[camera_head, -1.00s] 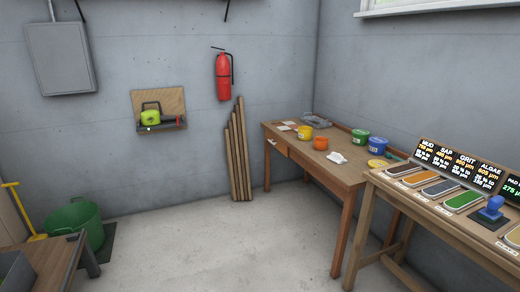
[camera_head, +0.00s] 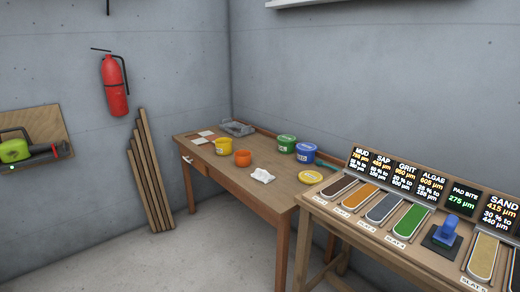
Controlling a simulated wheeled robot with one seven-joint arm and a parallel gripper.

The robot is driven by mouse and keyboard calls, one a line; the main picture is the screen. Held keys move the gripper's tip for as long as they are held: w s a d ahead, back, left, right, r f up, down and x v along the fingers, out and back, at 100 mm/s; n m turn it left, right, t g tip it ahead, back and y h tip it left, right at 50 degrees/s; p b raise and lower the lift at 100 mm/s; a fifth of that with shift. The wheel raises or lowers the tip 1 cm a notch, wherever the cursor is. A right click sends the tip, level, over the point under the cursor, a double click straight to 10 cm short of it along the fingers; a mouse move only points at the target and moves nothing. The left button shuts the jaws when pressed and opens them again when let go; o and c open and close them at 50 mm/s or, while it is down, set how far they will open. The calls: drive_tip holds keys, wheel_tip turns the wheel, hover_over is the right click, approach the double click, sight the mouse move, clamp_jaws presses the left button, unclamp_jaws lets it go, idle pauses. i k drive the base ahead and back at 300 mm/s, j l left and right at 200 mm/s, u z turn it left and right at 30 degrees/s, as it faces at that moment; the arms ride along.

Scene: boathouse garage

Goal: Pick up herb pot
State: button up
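I cannot make out a herb pot with any plant in it. On the wooden table in the corner (camera_head: 226,181) stand small tubs: a yellow one (camera_head: 223,147), an orange one (camera_head: 242,158), a green one (camera_head: 287,144) and a blue one (camera_head: 306,152). They are too small here to tell whether any is a herb pot. My gripper is not in view.
A white crumpled cloth (camera_head: 262,176) and a yellow lid (camera_head: 310,177) lie on the table. A bench with coloured sample slats (camera_head: 382,209) and a blue-handled stamp (camera_head: 446,232) stands at right. Wooden planks (camera_head: 151,175) lean on the wall below a fire extinguisher (camera_head: 114,86).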

sight(243, 159)
drive_tip(key=i+j+z, duration=0.1)
drive_tip(key=i+j, duration=0.35)
drive_tip(key=j, duration=0.2)
drive_tip(key=i+j+z, duration=0.15)
drive_tip(key=i+j, duration=0.3)
drive_tip(key=j, duration=0.2)
drive_tip(key=i+j+z, duration=0.15)
drive_tip(key=j, duration=0.2)
drive_tip(key=i+j+z, duration=0.1)
drive_tip(key=i+j, duration=0.9)
drive_tip(key=j, duration=0.25)
drive_tip(key=i+j, duration=0.4)
drive_tip(key=j, duration=0.15)
drive_tip(key=i, duration=0.1)
